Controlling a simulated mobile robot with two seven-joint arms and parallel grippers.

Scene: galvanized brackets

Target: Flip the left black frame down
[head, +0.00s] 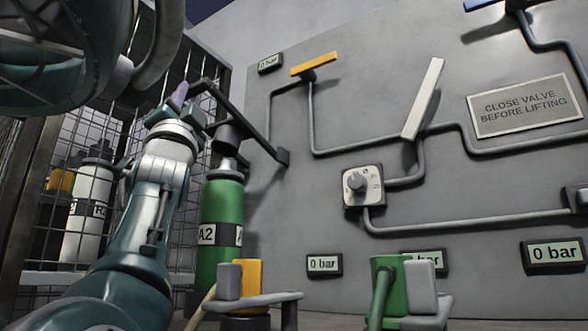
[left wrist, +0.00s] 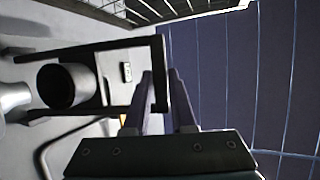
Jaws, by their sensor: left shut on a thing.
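The left black frame (head: 248,132) is hinged at the grey wall panel and slopes up and outward from it, above a green gas cylinder (head: 208,205) with a dark fitting on top. In the left wrist view the frame (left wrist: 110,44) shows two side bars and a cross bar, with the dark round fitting (left wrist: 67,86) between the side bars. My left gripper (head: 180,95) is at the frame's outer end. In the left wrist view its two fingers (left wrist: 164,78) are on either side of the cross bar, shut on it. My right gripper is not seen.
A wire mesh cage (head: 110,130) with a white cylinder (head: 85,222) stands close on the left. The wall panel (head: 290,200) carries pipes, a dial (head: 357,184), gauges and a yellow handle (head: 314,64). Green, yellow and grey parts stand low in front.

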